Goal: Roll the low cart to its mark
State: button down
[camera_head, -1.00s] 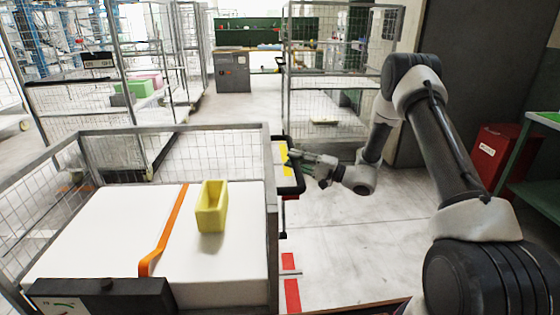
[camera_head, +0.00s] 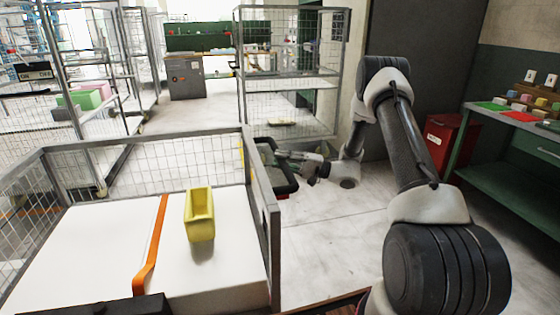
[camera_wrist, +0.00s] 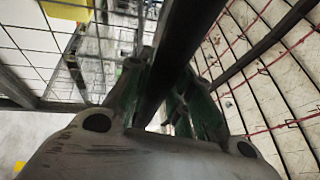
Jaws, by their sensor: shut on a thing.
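The low cart (camera_head: 145,143) has grey mesh sides and stands at the lower left in the head view. It carries a white foam slab (camera_head: 90,245), with a yellow hollow block (camera_head: 200,218) and an orange strip on top. A black push handle (camera_head: 292,180) sticks out from its right side. My gripper (camera_head: 284,158) is at this handle, its fingers shut on the bar. In the wrist view the green fingers (camera_wrist: 165,95) close around the dark bar (camera_wrist: 185,45). The floor mark cannot be made out now.
A tall mesh cage cart (camera_head: 240,70) stands ahead, beyond the handle. Other mesh carts (camera_head: 120,60) line the left. A green workbench (camera_head: 510,185) and a red bin (camera_head: 440,145) are at the right. The floor (camera_head: 335,235) right of the cart is clear.

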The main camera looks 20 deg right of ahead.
jog(key=c, duration=1.3)
grip_release()
jog(key=shift+o, duration=0.2)
jog(key=v, duration=1.2)
jog(key=shift+f, duration=0.1)
